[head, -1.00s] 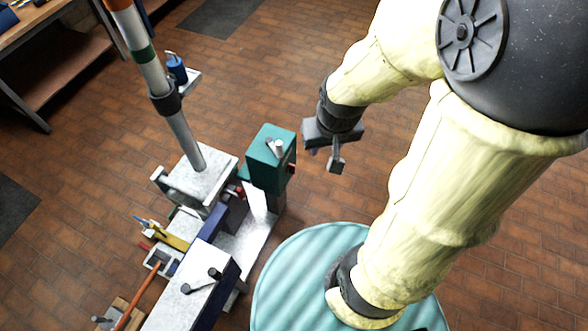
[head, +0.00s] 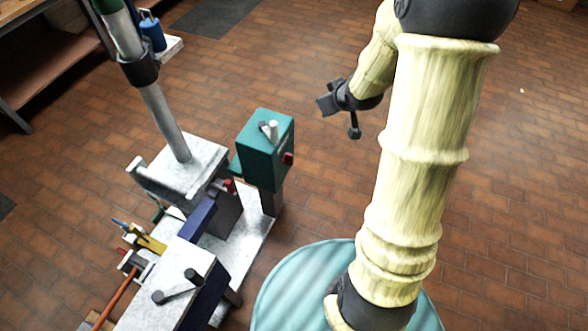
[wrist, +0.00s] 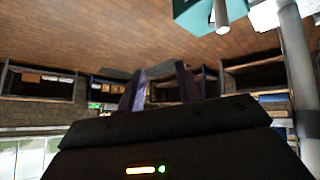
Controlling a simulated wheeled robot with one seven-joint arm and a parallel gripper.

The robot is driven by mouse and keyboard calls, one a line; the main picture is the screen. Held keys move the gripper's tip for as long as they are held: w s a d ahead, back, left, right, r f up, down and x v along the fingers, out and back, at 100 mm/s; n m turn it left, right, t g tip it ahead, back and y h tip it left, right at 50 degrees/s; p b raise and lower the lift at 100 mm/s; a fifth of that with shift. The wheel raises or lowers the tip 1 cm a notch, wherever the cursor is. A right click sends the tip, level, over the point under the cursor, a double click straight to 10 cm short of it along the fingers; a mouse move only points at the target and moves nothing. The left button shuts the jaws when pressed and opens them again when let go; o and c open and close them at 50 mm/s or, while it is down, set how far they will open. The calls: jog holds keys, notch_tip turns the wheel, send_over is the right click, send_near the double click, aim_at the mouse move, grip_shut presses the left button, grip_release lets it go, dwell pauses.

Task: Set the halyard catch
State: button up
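A teal box (head: 263,150) stands on a post, with a dark lever and a pale peg (head: 272,130) on top and a red knob (head: 288,158) on its side. Left of it, a grey mast (head: 165,120) with a black collar rises from a pale block (head: 188,160). I cannot tell which part is the halyard catch. My gripper (head: 340,119) is in the air, right of the teal box and apart from it. In the wrist view its two fingers (wrist: 160,80) stand apart with nothing between them. That view also shows the box (wrist: 195,12), peg and mast (wrist: 298,80).
A white-topped block with a dark crank (head: 178,288) stands in front. Tools, including a yellow-handled one (head: 150,243) and an orange rod (head: 118,298), lie at the left. A workbench (head: 45,60) is at the far left. The brick floor right of the box is clear.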

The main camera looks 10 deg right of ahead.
aim_at(289, 159)
jog(key=w+d+f+n+t+y+b, duration=0.1)
jog(key=w+d+f+n+y+b, duration=0.15)
jog(key=f+b, duration=0.65)
jog(key=w+d+f+n+t+y+b, duration=0.1)
jog(key=w+f+t+y+b, duration=0.2)
jog(key=f+b, duration=0.65)
jog(key=s+d+f+n+g+y+b, duration=0.1)
jog(key=f+y+b, duration=0.3)
jog(key=f, duration=0.5)
jog(key=s+d+f+n+y+b, duration=0.2)
jog(key=s+f+y+b, duration=0.2)
jog(key=f+b, duration=0.5)
jog(key=shift+f+n+g+y, duration=0.35)
jog(key=shift+f+g, duration=0.05)
jog(key=shift+f, duration=0.1)
jog(key=shift+w+a, duration=0.1)
jog(key=b+x, duration=0.6)
jog(key=x, duration=1.1)
jog(key=shift+b, duration=0.35)
